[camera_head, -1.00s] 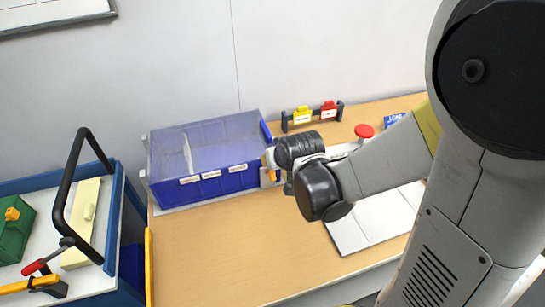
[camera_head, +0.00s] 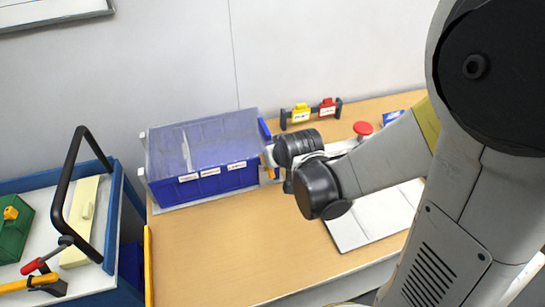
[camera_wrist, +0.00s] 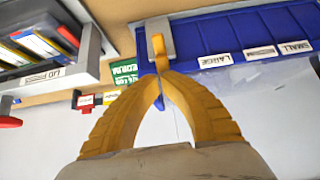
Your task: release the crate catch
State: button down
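The blue crate (camera_head: 214,184) with a clear lid (camera_head: 205,138) stands on the bench at the middle left in the head view. Its labelled blue side (camera_wrist: 228,30) fills the upper right of the wrist view. The catch, a yellow tab (camera_wrist: 158,46) on a grey plate (camera_wrist: 150,32), is at the crate's end. My gripper (camera_wrist: 160,78) has its two yellow fingers drawn together, with the tips right at the tab's lower end. I cannot tell whether they pinch or only touch it.
A rack with a yellow tag (camera_head: 300,114) and a red tag (camera_head: 327,108) stands behind. A red knob (camera_head: 363,129) and white panels (camera_head: 370,215) are on the right. A blue-edged cart with a black handle (camera_head: 69,180) is left. The bench front is clear.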

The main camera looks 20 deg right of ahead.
jog(key=shift+r, duration=0.1)
dwell(0.8)
jog(key=shift+r+p, duration=0.65)
jog(key=shift+r, duration=0.05)
jog(key=shift+s+r, duration=0.1)
